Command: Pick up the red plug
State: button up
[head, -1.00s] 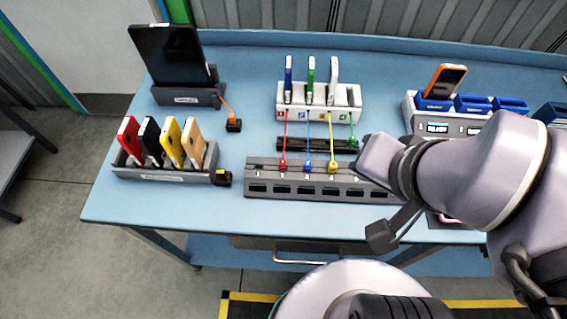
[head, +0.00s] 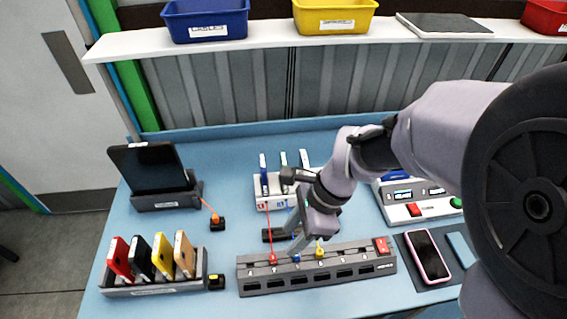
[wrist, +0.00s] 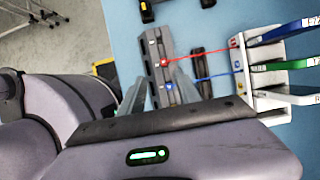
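The red plug (head: 273,258) sits at the left end of the dark grey power strip (head: 262,281), and its red cord rises to the white charging stand. In the wrist view the red plug (wrist: 164,63) is beyond the fingertips, with the blue plug (wrist: 169,86) nearer and lying between the fingers as pictured. My gripper (head: 294,249) points down over the strip, to the right of the red plug. Its two fingers are apart in the wrist view (wrist: 157,82), with nothing held.
A yellow plug (head: 319,251) stands right of the blue one. The white stand (head: 263,203) with upright devices is behind the strip. A rack (head: 160,288) of phones is at left, a tablet (head: 151,170) behind it. A pink-edged phone (head: 428,254) lies at right. A shelf (head: 270,45) holds bins.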

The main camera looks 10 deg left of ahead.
jog(key=b, duration=0.2)
send_over(274, 257)
jog(key=d, duration=0.2)
notch_tip(274, 257, down, 6)
jog(key=shift+s+r, duration=0.1)
jog(key=b+x, duration=0.1)
jog(key=x, duration=0.2)
jog(key=b+x, duration=0.1)
jog(key=x, duration=0.1)
jog(key=shift+w+d+b, duration=0.1)
jog(key=shift+w+b, duration=0.25)
jog(key=shift+w, duration=0.05)
jog(key=shift+c, duration=0.4)
grip_shut()
